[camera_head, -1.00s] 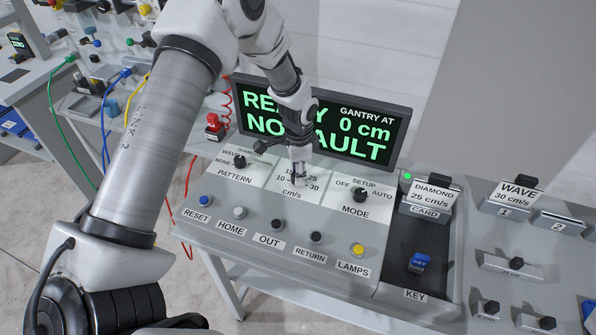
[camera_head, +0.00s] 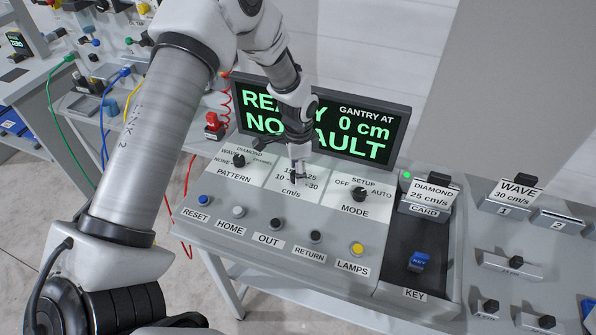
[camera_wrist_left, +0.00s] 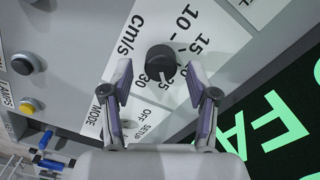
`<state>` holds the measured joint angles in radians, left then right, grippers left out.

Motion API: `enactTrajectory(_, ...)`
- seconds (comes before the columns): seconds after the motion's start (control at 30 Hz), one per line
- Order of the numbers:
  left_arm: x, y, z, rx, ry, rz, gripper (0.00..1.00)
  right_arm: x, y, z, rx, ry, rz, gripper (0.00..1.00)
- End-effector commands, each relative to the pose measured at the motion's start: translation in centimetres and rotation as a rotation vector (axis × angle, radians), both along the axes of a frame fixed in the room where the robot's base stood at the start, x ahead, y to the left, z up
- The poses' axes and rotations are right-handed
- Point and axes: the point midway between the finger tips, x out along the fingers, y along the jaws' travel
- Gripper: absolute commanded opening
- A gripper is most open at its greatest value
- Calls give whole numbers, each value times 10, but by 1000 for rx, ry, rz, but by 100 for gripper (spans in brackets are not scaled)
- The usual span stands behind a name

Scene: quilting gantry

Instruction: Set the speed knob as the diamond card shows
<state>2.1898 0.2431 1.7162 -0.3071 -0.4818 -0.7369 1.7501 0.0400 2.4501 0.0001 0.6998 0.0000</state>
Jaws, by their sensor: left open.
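The speed knob (camera_wrist_left: 161,62) is a round black knob on a white plate marked cm/s, with 10, 15, 25 and 30 around it in the left wrist view. A small pale mark shows on its lower rim there; I cannot tell surely which number it points to. My left gripper (camera_wrist_left: 160,73) is open, one finger on either side of the knob's near edge, with gaps visible. In the head view the left gripper (camera_head: 297,177) points down over the speed plate and mostly hides the knob. The diamond card (camera_head: 433,193) reads DIAMOND 25 cm/s and stands in the CARD holder.
The pattern knob (camera_head: 239,160) is left of the speed plate and the mode knob (camera_head: 359,194) is right. Push buttons line the front, including yellow LAMPS (camera_head: 357,249). The display (camera_head: 372,128) behind reads 0 cm. A blue key (camera_head: 419,261) sits at right.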

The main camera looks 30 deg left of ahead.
Motion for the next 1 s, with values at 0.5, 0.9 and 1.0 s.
enactTrajectory(0.5, 1, -1, 108, 0, 1, 0, 59, 0, 0, 0, 0, 0, 0, 40)
enactTrajectory(0.9, 1, -1, 113, 0, 3, -1, 59, 0, 0, 0, 0, 0, 0, 40)
enactTrajectory(1.0, 1, -1, 112, 0, 3, -1, 59, 0, 0, 0, 0, 0, 0, 40)
